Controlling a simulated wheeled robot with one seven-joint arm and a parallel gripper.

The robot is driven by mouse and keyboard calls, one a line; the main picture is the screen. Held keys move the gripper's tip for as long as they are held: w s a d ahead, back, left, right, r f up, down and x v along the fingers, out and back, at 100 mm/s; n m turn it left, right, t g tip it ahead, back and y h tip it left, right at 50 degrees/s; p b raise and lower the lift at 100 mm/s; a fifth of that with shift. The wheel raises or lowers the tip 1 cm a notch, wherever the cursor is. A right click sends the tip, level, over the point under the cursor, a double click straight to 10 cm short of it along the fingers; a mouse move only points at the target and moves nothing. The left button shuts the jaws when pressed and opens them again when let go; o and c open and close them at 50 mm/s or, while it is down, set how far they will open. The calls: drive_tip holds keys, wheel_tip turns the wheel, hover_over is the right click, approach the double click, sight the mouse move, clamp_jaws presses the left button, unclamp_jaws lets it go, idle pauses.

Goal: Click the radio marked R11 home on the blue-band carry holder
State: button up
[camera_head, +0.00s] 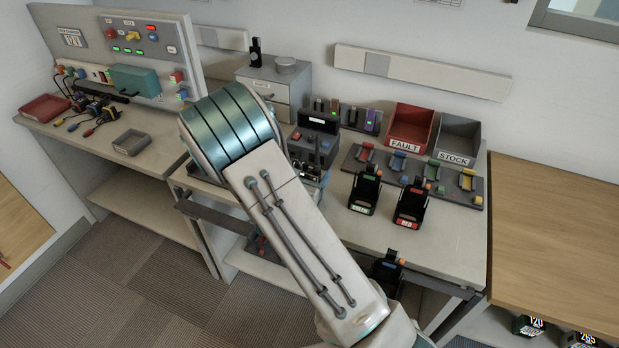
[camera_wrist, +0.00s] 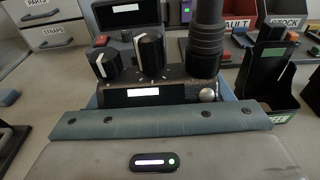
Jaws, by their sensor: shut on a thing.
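In the wrist view a dark radio (camera_wrist: 150,75) with two white-striped knobs and a thick antenna stands close in front of me. My gripper (camera_wrist: 160,104) is shut on it, with blue-grey finger parts at its sides. Its pale label is too bright to read, so I cannot confirm R11. In the head view my arm hides the gripper and most of the radio.
A green-band holder (camera_head: 364,190) and a red-band holder (camera_head: 411,203) stand on the table. Behind them are a row of coloured cradles (camera_head: 410,172), the FAULT bin (camera_head: 408,128) and the STOCK bin (camera_head: 456,140). The front right tabletop is clear.

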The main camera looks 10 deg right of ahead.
drive_tip(key=shift+r, duration=0.2)
wheel_tip(320, 180, up, 4)
drive_tip(key=s+d+r+b, duration=0.6)
drive_tip(key=s+d, duration=0.1)
drive_tip(key=d, duration=0.1)
drive_tip(key=shift+s+d+r, duration=0.2)
drive_tip(key=shift+s+d, duration=0.05)
drive_tip(key=shift+s, duration=0.15)
